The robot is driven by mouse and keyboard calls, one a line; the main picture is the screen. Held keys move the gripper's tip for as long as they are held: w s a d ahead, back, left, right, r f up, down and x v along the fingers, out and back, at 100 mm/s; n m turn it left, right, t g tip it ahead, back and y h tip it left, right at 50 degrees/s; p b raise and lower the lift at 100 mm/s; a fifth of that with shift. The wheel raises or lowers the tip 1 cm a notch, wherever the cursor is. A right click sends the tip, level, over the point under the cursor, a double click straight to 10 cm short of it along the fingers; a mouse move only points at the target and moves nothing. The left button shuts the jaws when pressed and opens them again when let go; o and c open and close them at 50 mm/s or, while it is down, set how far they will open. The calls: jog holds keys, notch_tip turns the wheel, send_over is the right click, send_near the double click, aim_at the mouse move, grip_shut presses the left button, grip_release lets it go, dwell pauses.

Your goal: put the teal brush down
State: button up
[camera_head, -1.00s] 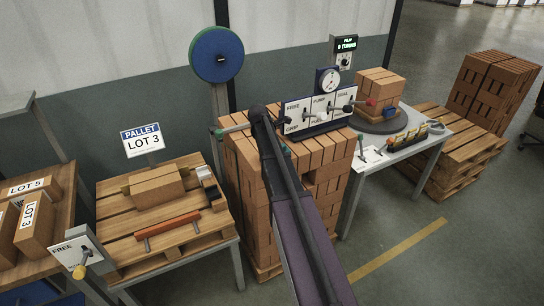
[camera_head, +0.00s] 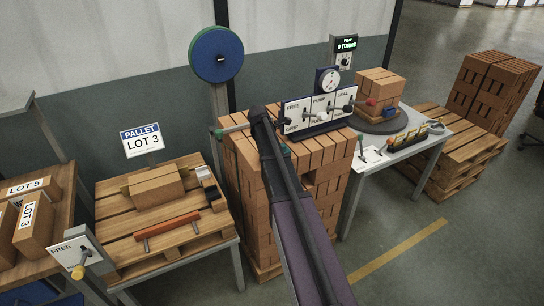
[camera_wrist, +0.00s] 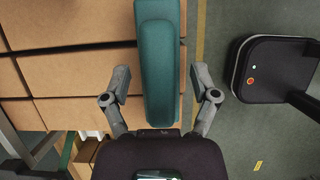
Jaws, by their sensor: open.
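The teal brush (camera_wrist: 158,65) shows in the wrist view as a long teal block, upright in the picture, between the two fingers of my gripper (camera_wrist: 160,92). The fingers stand apart with a gap on each side of it, so the gripper is open and not closed on it. The brush lies over the brick stack (camera_wrist: 85,72); whether its whole underside touches the bricks cannot be told.
A control panel (camera_head: 304,112) with levers stands at the back of the stack. A pallet table (camera_head: 180,250) with a red-orange bar (camera_head: 166,224) is to the left. A grey table (camera_head: 435,132) with a turntable (camera_head: 380,122) of bricks is to the right.

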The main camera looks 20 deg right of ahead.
grip_shut()
jog(key=shift+r, duration=0.15)
dwell(0.4)
notch_tip(320, 180, up, 3)
jog(key=p, duration=0.3)
jog(key=shift+s+r+p, duration=0.35)
jog(key=shift+r+p, duration=0.25)
jog(key=shift+p, duration=0.15)
jog(key=s+d, duration=0.2)
jog(key=s, duration=0.5)
jog(key=s+d+r+p, duration=0.1)
jog(key=s+d, duration=0.2)
jog(key=s, duration=0.4)
jog(key=shift+s+d, duration=0.15)
jog(key=shift+d, duration=0.2)
